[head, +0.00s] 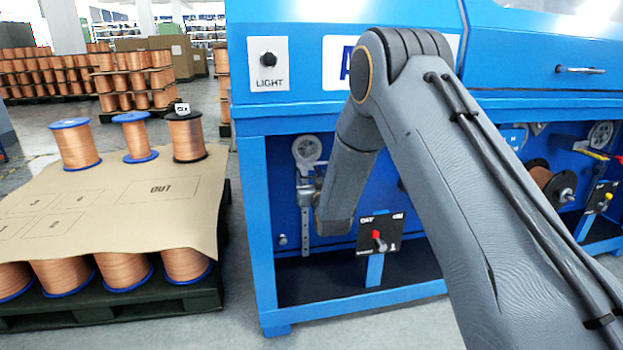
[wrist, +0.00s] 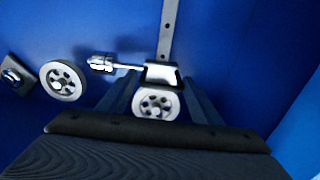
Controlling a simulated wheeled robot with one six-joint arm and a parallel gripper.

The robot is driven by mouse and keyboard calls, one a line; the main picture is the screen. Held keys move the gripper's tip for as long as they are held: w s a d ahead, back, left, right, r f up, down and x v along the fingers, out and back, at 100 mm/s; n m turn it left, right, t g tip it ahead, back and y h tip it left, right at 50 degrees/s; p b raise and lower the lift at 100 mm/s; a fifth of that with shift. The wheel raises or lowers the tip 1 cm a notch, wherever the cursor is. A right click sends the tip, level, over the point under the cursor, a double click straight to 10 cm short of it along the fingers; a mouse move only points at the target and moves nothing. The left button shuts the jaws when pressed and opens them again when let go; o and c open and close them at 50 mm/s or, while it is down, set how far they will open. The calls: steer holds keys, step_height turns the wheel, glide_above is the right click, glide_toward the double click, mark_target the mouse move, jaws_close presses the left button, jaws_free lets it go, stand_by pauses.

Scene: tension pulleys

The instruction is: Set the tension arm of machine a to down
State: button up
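Machine a (head: 248,190) is a blue cabinet; its "A" sign is partly covered by my arm. In its lower left bay a pale pulley wheel (head: 307,150) sits above a metal fitting and a holed vertical rail (head: 306,240). In the wrist view, a spoked pulley (wrist: 155,104) and a shiny metal block (wrist: 162,75) lie between the two fingers of my gripper (wrist: 160,80). The fingers are apart, with a visible gap beside the pulley; contact is unclear. The holed rail (wrist: 169,28) runs on from the block. In the head view my arm's links hide most of the gripper.
A second pulley (wrist: 63,80) and a rod with a metal cylinder (wrist: 103,63) are left of the gripper. A black panel with a red lever (head: 378,240) stands low in the bay. A cardboard-topped pallet (head: 120,190) with copper spools is at left.

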steer(key=c, duration=1)
steer(key=f+b, duration=0.1)
steer(key=f, duration=0.5)
steer(key=f+b, duration=0.2)
steer(key=f, duration=0.5)
steer(key=f+b, duration=0.2)
steer(key=f, duration=0.5)
steer(key=shift+d+f, duration=0.15)
steer(key=shift+d, duration=0.15)
steer(key=shift+c, duration=0.2)
steer(key=shift+f, duration=0.1)
steer(key=o, duration=1.2)
steer(key=shift+d, duration=0.1)
steer(key=shift+a, duration=0.35)
steer(key=shift+s, duration=0.1)
steer(key=p+v, duration=0.2)
steer(key=v, duration=0.5)
steer(key=shift+s+p, duration=0.3)
steer(key=shift+s, duration=0.05)
